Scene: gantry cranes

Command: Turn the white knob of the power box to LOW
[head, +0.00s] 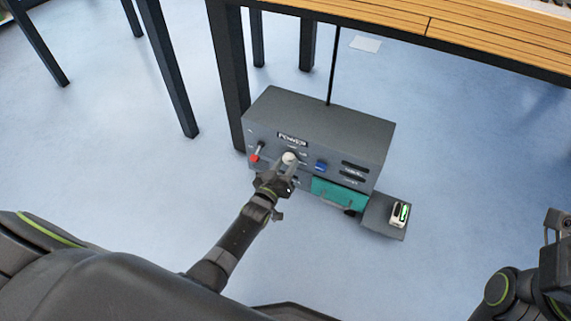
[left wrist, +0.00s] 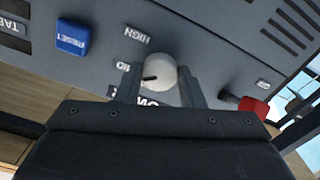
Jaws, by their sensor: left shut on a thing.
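The grey power box (head: 325,125) stands on the floor under the table edge. Its white knob (head: 289,158) is on the front panel; it also shows in the left wrist view (left wrist: 160,72). My left gripper (head: 284,167) reaches the panel with its fingers on either side of the knob, shut on it. In the left wrist view, the panel is upside down and the knob's black mark points left, toward the partly covered MID label (left wrist: 123,68). The HIGH label (left wrist: 137,35) is above that. The gripper body hides part of the lettering below. My right arm shows only partly at the right edge.
A red-tipped lever (head: 255,156) is left of the knob and a blue RESET button (head: 321,166) is right of it. A teal panel (head: 339,193) is lower down. A small white device with green (head: 399,214) rests on a grey plate (head: 378,222). Table legs (head: 229,75) stand behind.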

